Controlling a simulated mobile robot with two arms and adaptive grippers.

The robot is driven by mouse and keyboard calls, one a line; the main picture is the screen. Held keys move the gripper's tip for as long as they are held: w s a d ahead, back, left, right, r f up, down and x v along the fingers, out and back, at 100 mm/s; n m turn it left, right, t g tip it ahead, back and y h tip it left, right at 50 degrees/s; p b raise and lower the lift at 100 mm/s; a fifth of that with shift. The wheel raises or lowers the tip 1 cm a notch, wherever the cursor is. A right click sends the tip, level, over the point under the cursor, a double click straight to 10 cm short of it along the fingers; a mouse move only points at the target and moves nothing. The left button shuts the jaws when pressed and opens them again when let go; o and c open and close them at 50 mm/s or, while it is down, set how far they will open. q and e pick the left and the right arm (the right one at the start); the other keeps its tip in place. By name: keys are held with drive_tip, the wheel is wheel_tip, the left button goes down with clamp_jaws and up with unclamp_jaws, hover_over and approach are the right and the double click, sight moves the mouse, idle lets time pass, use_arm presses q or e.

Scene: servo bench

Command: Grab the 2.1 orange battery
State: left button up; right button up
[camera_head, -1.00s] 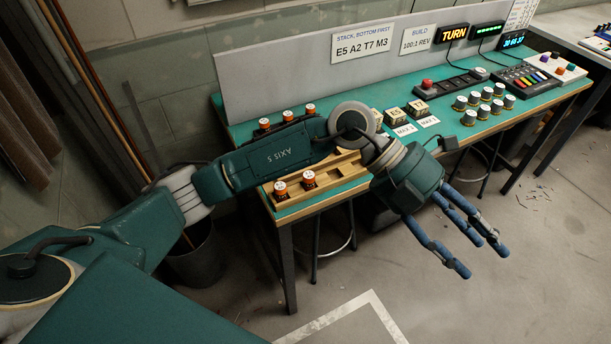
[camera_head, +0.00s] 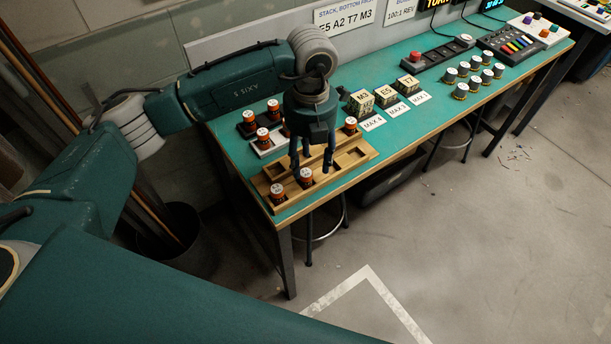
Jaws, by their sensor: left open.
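Several orange batteries with white tops stand at the left end of the green bench. Two are in the front of the wooden rack (camera_head: 352,158): a front-left battery (camera_head: 277,194) and a front-middle battery (camera_head: 306,178). Another battery (camera_head: 350,126) stands at the rack's back right, and a group of batteries (camera_head: 262,138) stands behind and left. The numbers on them are too small to read, so I cannot tell which is 2.1. My left gripper (camera_head: 312,163) is open and points down over the rack, its fingers just behind the front-middle battery. It partly hides the rack's middle. My right gripper is out of view.
Blocks marked M3, E5 and T7 (camera_head: 384,97) stand right of the rack, with white cards in front. Several silver-topped cylinders (camera_head: 474,80) and a switch panel (camera_head: 513,45) are farther right. A grey back panel (camera_head: 235,37) borders the green bench (camera_head: 405,60).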

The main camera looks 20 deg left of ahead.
sight(306, 172)
use_arm(q)
drive_tip(key=f, duration=0.1)
drive_tip(key=f+p, duration=0.1)
drive_tip(key=f, duration=0.1)
drive_tip(key=f+p, duration=0.1)
drive_tip(key=shift+s+a+f, duration=0.15)
drive_tip(key=shift+s+a, duration=0.15)
drive_tip(key=shift+a, duration=0.05)
drive_tip(key=shift+f, duration=0.4)
drive_tip(key=shift+w, duration=0.1)
drive_tip(key=shift+c, duration=0.8)
clamp_jaws()
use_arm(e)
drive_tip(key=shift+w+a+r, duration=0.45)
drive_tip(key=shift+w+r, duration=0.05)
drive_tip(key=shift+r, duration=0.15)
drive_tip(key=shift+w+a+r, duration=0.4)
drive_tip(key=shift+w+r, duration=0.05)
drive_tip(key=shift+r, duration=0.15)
